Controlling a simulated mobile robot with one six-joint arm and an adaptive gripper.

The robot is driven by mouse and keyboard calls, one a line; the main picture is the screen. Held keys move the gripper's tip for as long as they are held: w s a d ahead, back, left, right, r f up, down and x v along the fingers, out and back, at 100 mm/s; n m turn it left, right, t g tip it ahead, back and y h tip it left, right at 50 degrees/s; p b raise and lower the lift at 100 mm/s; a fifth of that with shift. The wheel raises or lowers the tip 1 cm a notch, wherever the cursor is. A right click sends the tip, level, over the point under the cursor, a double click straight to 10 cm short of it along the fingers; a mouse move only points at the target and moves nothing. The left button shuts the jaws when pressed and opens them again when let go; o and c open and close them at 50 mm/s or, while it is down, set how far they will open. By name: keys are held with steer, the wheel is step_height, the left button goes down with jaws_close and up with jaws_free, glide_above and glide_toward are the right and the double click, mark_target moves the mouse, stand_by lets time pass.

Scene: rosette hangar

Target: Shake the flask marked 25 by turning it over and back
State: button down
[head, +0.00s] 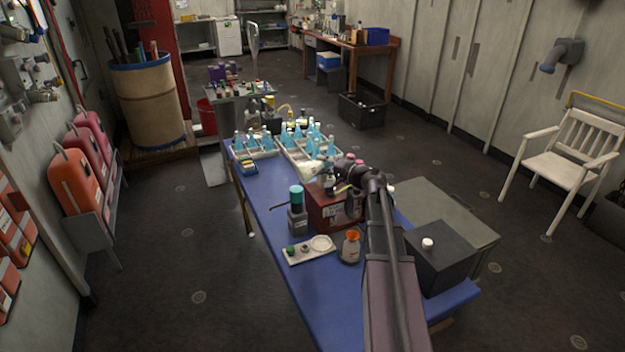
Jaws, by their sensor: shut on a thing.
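My gripper (335,187) is small and partly hidden by my wrist, above the far part of the blue table. It is shut on what looks like a pale, whitish flask (312,172), which appears tilted. Its marking is too small to read, so I cannot tell whether it is 25. Several flasks with blue contents (265,142) stand in pale racks at the far end of the table. No number is legible on them.
The blue table (345,300) holds a dark red box (328,212), a teal-capped bottle (297,215), a white tray (309,249), an orange-topped bottle (351,247) and a black box (442,258). A grey cabinet (440,212) stands at right. The table's left front is clear.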

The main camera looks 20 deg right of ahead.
steer(key=m+b, duration=0.1)
steer(key=m+t+b, duration=0.1)
steer(key=shift+f+m+y, duration=0.25)
steer(key=shift+m+y, duration=0.05)
steer(key=m+t+b, duration=0.1)
steer(key=m+b, duration=0.1)
steer(key=m, duration=0.1)
steer(key=shift+r+m, duration=0.25)
steer(key=shift+m, duration=0.45)
steer(key=shift+r+n+p, duration=0.2)
steer(key=shift+n+p, duration=0.3)
steer(key=shift+n, duration=0.4)
steer(key=n+g+p, duration=0.1)
steer(key=n+p, duration=0.1)
steer(key=n, duration=0.1)
steer(key=shift+n+g+p, duration=0.4)
steer(key=shift+n+p, duration=0.1)
steer(key=shift+n, duration=0.4)
steer(key=shift+f, duration=0.2)
